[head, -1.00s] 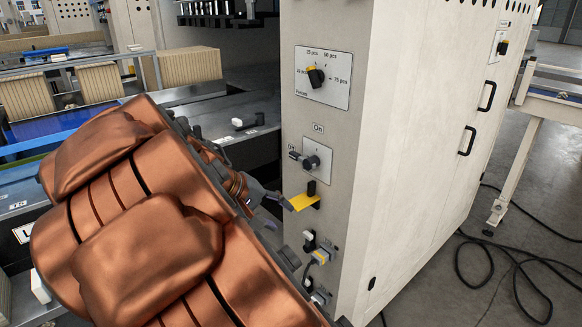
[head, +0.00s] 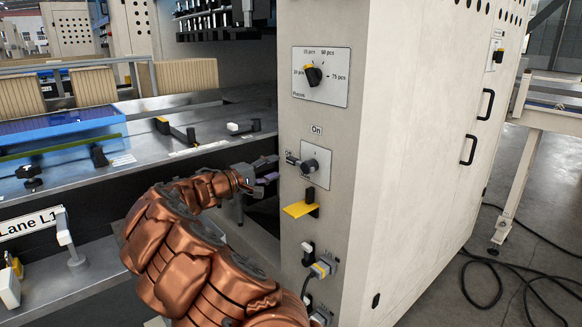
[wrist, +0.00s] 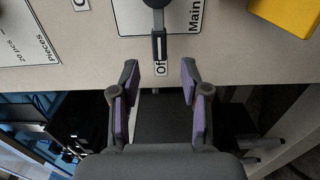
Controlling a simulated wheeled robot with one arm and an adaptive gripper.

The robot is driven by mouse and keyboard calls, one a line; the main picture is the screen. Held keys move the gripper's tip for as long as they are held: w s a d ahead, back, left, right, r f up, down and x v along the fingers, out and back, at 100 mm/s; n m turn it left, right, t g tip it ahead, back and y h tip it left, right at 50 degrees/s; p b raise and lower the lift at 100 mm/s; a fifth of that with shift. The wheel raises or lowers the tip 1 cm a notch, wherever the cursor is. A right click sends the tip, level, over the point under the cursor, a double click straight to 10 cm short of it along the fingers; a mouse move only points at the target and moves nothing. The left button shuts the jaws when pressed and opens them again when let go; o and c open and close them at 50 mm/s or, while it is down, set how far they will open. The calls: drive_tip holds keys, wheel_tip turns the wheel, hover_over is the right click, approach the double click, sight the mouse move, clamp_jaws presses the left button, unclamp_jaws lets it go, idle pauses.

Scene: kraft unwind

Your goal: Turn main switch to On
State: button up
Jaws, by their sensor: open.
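The main switch (head: 313,165) is a dark rotary knob with a handle on a light plate of the cabinet's narrow face. Its handle points left, and the "On" label (head: 316,130) is above the plate. In the wrist view the switch handle (wrist: 159,45) points down at a label reading "Of", partly covered, beside the word "Main" (wrist: 196,15). My gripper (head: 270,170) is just left of the handle. In the wrist view my gripper (wrist: 160,75) is open, its two purple-padded fingers on either side of the handle's line, the handle tip just ahead of them. I see no contact.
A selector dial (head: 314,76) is above the switch. A yellow tab (head: 299,209) sticks out below it, near my arm. Plugs and cables (head: 319,268) are lower on the same face. A metal machine bed (head: 190,130) lies to the left.

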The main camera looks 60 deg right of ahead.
sight(290, 162)
drive_tip(key=x, duration=0.7)
drive_tip(key=shift+s+d, duration=0.1)
drive_tip(key=shift+d, duration=0.2)
clamp_jaws()
idle(0.4)
